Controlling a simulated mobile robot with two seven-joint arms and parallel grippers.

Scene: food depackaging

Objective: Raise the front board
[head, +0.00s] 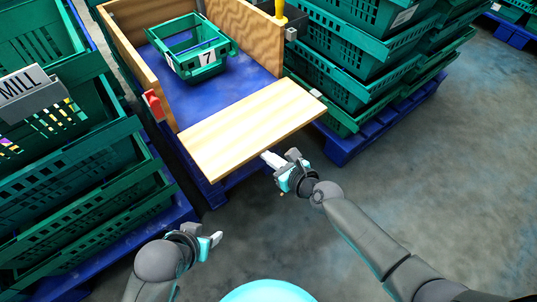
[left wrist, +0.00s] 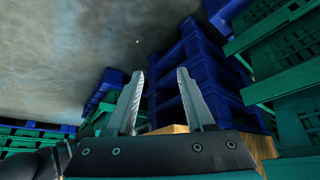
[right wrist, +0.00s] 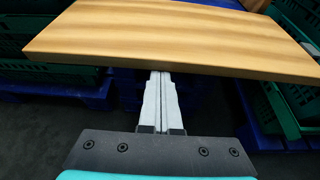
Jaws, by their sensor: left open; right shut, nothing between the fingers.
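The front board (head: 250,128) is a light wooden panel at the near end of the wooden-walled box, tilted outward and down from the blue floor. It also fills the upper part of the right wrist view (right wrist: 170,40). My right gripper (head: 268,159) is shut and empty. Its fingertips (right wrist: 160,75) are at the board's near edge, seemingly just under it; I cannot tell whether they touch. My left gripper (head: 216,239) is open and empty, low at the left, well apart from the board. Its two fingers show spread in the left wrist view (left wrist: 160,80).
A green crate marked 7 (head: 192,50) stands on the box's blue floor (head: 222,97). A red latch (head: 153,105) is on the left wall. Stacked green crates (head: 70,180) stand left and more (head: 350,60) right, on blue pallets. The grey floor (head: 440,170) at right is clear.

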